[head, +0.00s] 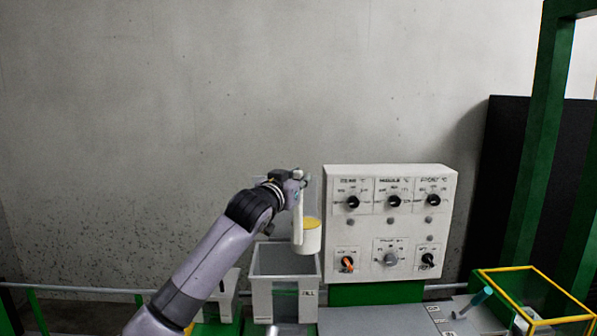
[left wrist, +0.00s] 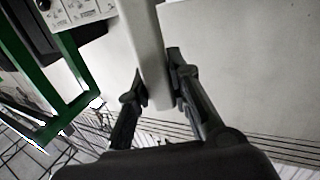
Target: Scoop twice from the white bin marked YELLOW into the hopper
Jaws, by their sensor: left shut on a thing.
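My left gripper (head: 297,178) is shut on the white handle of a scoop. The scoop's cup (head: 311,240) hangs upright below it, with yellow material (head: 309,223) showing at its top. The cup is over the right rear part of an open grey hopper (head: 262,282) in the head view. In the left wrist view, the two fingers of my left gripper (left wrist: 155,88) clasp the scoop handle (left wrist: 146,45). No bin with a readable YELLOW mark shows; a pale container (head: 228,300) is partly hidden behind my left arm. My right gripper is out of view.
A white control panel (head: 390,228) with several knobs stands just right of the hopper. A green post (head: 541,130) rises at the right. The wall behind is bare.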

